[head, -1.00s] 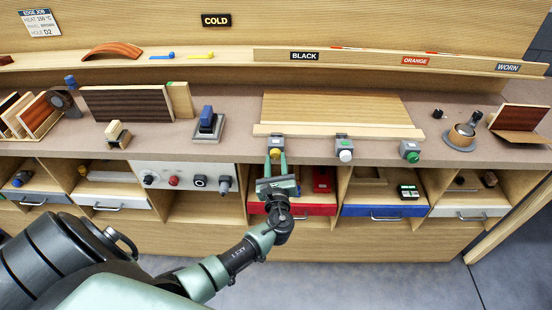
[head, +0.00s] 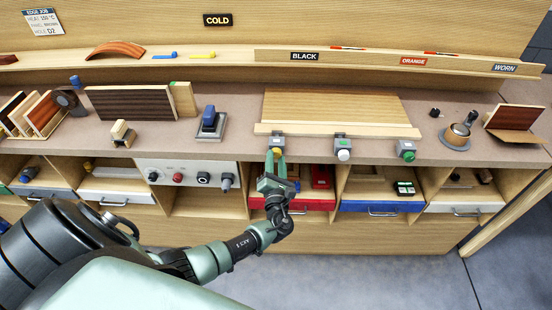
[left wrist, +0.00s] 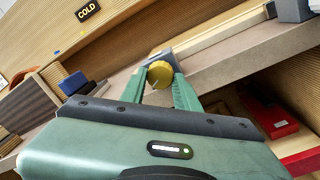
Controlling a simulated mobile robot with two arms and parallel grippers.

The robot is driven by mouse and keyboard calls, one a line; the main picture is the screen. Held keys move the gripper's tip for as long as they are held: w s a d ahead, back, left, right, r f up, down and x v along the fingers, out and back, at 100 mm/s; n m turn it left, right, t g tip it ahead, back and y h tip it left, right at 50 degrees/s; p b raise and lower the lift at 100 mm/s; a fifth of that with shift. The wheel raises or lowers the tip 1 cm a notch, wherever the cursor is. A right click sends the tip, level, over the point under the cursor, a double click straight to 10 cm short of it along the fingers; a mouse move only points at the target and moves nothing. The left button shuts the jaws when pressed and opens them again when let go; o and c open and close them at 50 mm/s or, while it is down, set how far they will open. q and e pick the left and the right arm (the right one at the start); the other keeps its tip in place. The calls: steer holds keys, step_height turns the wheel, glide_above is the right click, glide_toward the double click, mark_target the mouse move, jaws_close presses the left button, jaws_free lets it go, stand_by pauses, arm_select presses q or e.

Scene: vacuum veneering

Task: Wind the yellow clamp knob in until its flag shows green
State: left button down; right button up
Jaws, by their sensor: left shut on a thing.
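The yellow clamp knob (head: 276,152) is on the front of a grey clamp (head: 278,140) at the bench's front edge. My left gripper (left wrist: 161,80) is shut on the knob, one green finger on each side, and the knob's ribbed yellow face (left wrist: 160,73) shows between the fingertips in the left wrist view. The clamp's flag is too small and partly covered to read its colour. A white-knob clamp (head: 342,148) and a green-knob clamp (head: 406,151) stand to its right. My right gripper is not in view.
A light wood panel (head: 335,108) lies on the bench behind the clamps, with a pale strip (head: 370,132) along its front. Open compartments and a red drawer (head: 305,205) are below the edge. A blue-handled block (head: 209,122) stands to the left.

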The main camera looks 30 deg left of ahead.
arm_select(q)
steer(key=shift+m, duration=0.6)
steer(key=shift+f, duration=0.1)
steer(key=c, duration=1)
jaws_free()
steer(key=shift+c, duration=0.2)
steer(key=shift+s, duration=0.1)
steer(key=v, duration=0.7)
steer(key=shift+s+b, duration=0.3)
steer(key=shift+d, duration=0.15)
